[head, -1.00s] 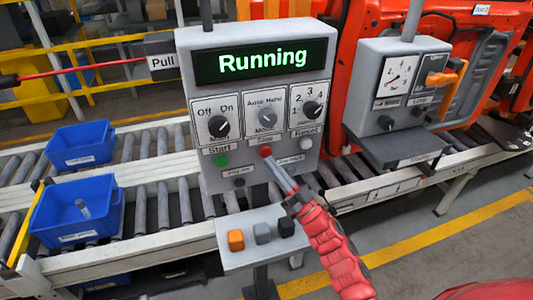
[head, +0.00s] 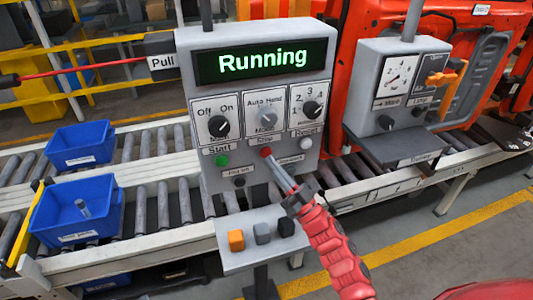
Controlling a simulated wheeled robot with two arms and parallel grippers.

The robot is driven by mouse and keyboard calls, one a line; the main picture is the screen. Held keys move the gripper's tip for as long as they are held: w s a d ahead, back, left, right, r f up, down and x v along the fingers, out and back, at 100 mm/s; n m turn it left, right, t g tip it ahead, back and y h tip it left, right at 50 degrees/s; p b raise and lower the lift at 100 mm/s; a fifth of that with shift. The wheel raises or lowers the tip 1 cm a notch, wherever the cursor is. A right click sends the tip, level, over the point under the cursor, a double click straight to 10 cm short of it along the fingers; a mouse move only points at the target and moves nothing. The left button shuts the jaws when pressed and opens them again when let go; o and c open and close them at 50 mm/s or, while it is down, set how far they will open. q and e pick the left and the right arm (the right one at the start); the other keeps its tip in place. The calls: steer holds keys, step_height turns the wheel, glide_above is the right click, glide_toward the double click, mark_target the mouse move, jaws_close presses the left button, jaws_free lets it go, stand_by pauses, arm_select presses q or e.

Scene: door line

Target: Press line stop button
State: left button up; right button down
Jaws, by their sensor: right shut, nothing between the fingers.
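The red stop button (head: 266,152) sits on the grey control panel (head: 190,75), under a label that reads Stop. The panel's display (head: 262,61) reads "Running" in green. My right gripper (head: 271,160) is shut and empty, its fingertips at or just below the stop button in the picture. I cannot tell whether the tips touch the button. The green start button (head: 222,160) is to the left and the white reset button (head: 306,143) to the right. My left gripper is not in view.
Three rotary knobs, including the mode knob (head: 267,122), sit above the buttons. A grey gauge box (head: 395,90) stands right. Blue bins (head: 75,212) rest on the roller conveyor at left.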

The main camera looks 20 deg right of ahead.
steer(key=shift+w, duration=0.95)
stand_by(0.7)
steer(key=shift+s, duration=1)
steer(key=shift+s, duration=0.1)
steer(key=s+p, duration=0.1)
steer(key=s, duration=0.4)
steer(key=shift+p, duration=0.35)
steer(key=shift+w, duration=0.1)
